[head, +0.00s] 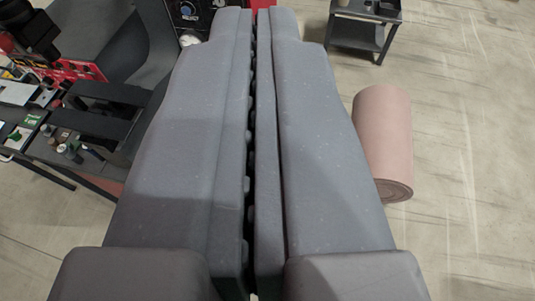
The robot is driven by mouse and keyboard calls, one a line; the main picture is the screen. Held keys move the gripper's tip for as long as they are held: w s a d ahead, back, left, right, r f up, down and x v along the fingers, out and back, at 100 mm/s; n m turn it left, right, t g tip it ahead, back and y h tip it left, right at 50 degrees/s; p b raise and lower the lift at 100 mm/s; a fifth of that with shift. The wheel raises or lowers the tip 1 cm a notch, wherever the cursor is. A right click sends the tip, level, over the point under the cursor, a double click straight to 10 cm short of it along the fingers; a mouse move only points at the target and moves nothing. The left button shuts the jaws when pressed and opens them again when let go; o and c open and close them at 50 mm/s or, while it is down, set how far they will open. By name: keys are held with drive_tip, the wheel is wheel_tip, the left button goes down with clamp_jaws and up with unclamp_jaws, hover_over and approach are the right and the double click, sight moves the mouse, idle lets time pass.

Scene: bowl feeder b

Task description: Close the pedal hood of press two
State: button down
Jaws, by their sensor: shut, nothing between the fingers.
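My gripper (255,20) fills the middle of the head view, its two long grey fingers pointing away toward the top edge. The fingers lie side by side with only a thin dark gap and are shut with nothing between them. No pedal hood can be made out. A dark machine panel with a blue-faced dial (187,10) and some red shows just behind the fingertips, mostly hidden by them. I cannot tell whether it belongs to press two.
A dark workbench with small tools (60,140) and a red panel (78,70) stand at the left. A dark trolley (365,35) stands at top right. A pinkish roll (383,135) is right of my gripper. The concrete floor farther right is clear.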

drive_tip(key=w+d+f+m+g+y, duration=0.2)
drive_tip(key=w+f+m+g, duration=0.15)
drive_tip(key=w+f, duration=0.4)
drive_tip(key=w+d+f+m+g+y+p, duration=0.15)
drive_tip(key=w+f+m, duration=0.25)
drive_tip(key=f, duration=0.7)
drive_tip(key=w+d+f+m+g+y+b, duration=0.1)
drive_tip(key=w+f+m+g, duration=0.2)
drive_tip(key=w+f, duration=0.45)
drive_tip(key=d+f+m+g+y+p, duration=0.1)
drive_tip(key=d+f+m+y, duration=0.35)
drive_tip(key=f, duration=0.85)
drive_tip(key=d+f+m+g+y+p, duration=0.1)
drive_tip(key=d+f+m+y, duration=0.1)
drive_tip(key=d+f+m, duration=0.9)
drive_tip(key=w+a+f+n, duration=0.1)
drive_tip(key=w+a+f, duration=0.2)
drive_tip(key=a, duration=0.5)
drive_tip(key=w+a+f+n, duration=0.1)
drive_tip(key=w+a+f, duration=0.2)
drive_tip(key=a, duration=0.5)
drive_tip(key=shift+w+a+f, duration=0.15)
drive_tip(key=shift+w+f, duration=0.05)
drive_tip(key=shift+w, duration=0.05)
drive_tip(key=shift+w+a+r+h+p, duration=0.1)
drive_tip(key=shift+a+r+h+p, duration=0.25)
drive_tip(key=shift+r+p, duration=0.4)
